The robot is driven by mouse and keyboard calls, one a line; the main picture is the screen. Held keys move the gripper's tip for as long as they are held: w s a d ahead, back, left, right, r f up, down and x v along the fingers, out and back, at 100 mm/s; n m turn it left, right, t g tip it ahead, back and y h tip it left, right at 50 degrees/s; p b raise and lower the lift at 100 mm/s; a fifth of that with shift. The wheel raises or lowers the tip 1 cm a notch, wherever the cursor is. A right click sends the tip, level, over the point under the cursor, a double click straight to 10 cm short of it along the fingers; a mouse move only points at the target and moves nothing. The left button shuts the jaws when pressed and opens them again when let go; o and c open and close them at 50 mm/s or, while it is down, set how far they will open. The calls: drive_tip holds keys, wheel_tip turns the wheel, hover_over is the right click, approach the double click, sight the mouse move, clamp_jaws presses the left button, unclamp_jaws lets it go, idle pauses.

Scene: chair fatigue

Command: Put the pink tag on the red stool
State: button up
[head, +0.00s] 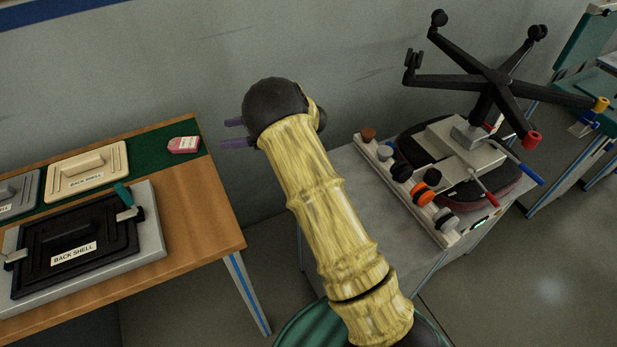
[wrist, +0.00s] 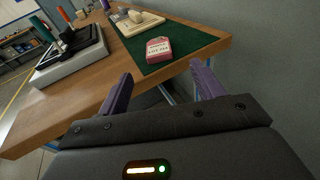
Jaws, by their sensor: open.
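The pink tag (head: 184,145) lies on the right end of the green mat (head: 160,141) on the wooden table. It also shows in the wrist view (wrist: 159,48), with a white label with dark print. My gripper (head: 232,134) is to the right of the tag in the head view, apart from it. In the wrist view my gripper's purple fingers (wrist: 160,88) are spread with nothing between them, and the tag is beyond them. I cannot make out a red stool for certain; an upturned chair base with a dark seat edged in red (head: 468,195) is on the grey bench at right.
A cream back shell (head: 88,172) lies on the mat left of the tag. A black back shell (head: 75,240) sits in a grey fixture on the wooden table (head: 205,215). A rack of casters (head: 410,190) lines the grey bench. A gap separates table and bench.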

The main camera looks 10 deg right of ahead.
drive_tip(key=w+d+r+m+t+h, duration=0.25)
drive_tip(key=d+m+t+h, duration=0.35)
drive_tip(key=m, duration=0.6)
drive_tip(key=w+d+r+m+t+h, duration=0.2)
drive_tip(key=d+r+m+t+h, duration=0.15)
drive_tip(key=d+m, duration=0.65)
drive_tip(key=s+d+f+m+g+h, duration=0.1)
drive_tip(key=s+d+m+g+h, duration=0.1)
drive_tip(key=s+m, duration=0.5)
drive_tip(key=s+d+f+m+g+h, duration=0.1)
drive_tip(key=s+d+f+m+h, duration=0.1)
drive_tip(key=s+m, duration=0.6)
drive_tip(key=d+m+h, duration=0.1)
drive_tip(key=m+h, duration=0.1)
drive_tip(key=m, duration=0.3)
drive_tip(key=shift+s+d+f+g+h, duration=0.15)
drive_tip(key=shift+d+f+g+h, duration=0.1)
drive_tip(key=shift+d+g+h, duration=0.1)
drive_tip(key=shift+o, duration=0.2)
drive_tip(key=s+f+m+g, duration=0.1)
drive_tip(key=s+m+g, duration=0.2)
drive_tip(key=s+m, duration=0.2)
drive_tip(key=s+a+f+m+g, duration=0.1)
drive_tip(key=s+m, duration=0.4)
drive_tip(key=s, duration=0.7)
drive_tip(key=shift+s+a+f+g, duration=0.25)
drive_tip(key=shift+f+g, duration=0.1)
drive_tip(key=shift+g, duration=0.55)
